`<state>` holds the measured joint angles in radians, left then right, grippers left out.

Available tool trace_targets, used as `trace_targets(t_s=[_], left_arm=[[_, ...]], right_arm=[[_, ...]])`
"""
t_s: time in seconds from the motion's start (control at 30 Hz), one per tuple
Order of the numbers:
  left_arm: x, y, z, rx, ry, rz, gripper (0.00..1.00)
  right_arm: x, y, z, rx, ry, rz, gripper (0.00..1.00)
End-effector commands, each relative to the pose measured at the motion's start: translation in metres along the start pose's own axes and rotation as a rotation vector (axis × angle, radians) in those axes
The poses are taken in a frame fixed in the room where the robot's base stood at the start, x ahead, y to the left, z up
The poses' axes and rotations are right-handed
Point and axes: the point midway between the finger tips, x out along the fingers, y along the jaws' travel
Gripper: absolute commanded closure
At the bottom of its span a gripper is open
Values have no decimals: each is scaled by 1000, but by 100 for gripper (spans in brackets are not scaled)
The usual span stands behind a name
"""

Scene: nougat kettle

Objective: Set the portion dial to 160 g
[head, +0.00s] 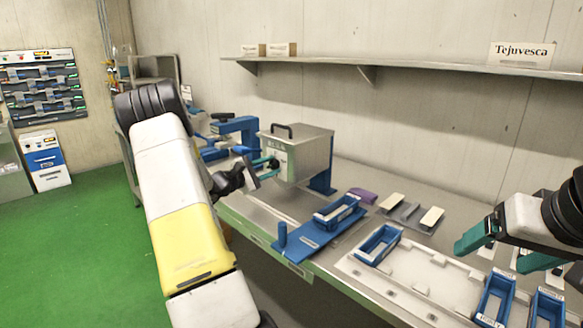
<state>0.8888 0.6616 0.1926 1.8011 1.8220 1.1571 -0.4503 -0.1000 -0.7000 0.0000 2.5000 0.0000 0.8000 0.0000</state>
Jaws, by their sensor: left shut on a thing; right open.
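The portion dial (274,163) is a small dark knob on the front face of a metal box (311,152) with a black top handle. My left gripper (265,168) is shut on the dial, its teal fingers on either side of it. The fingers and wrist hide part of the dial, and the marks on the face around it are too small to read. My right gripper (507,250) is open and empty above the right part of the bench, away from the dial.
A blue tray (338,212) sits on a blue board with an upright peg. More blue trays (378,245) stand in and around a white fixture (400,283). A blue clamp-like device (235,125) stands behind my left gripper. A wall shelf (420,66) runs above.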

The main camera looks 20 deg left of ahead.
Motion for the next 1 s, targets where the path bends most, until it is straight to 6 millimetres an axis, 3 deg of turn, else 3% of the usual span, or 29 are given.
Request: trace_targets(t_s=[0.33, 0.83, 0.87, 0.93, 1.0], left_arm=[[-1, -1, -1, 122, 1, -2, 100], [-1, -1, -1, 139, 1, -2, 100], [-1, -1, -1, 139, 2, -2, 62], [-1, -1, -1, 138, 2, -2, 48], [-1, -1, -1, 138, 1, -2, 44]], right_arm=[[0, 0, 0, 0, 0, 0, 19], [0, 0, 0, 0, 0, 0, 19], [0, 0, 0, 0, 0, 0, 19], [0, 0, 0, 0, 0, 0, 19], [0, 0, 0, 0, 0, 0, 19]])
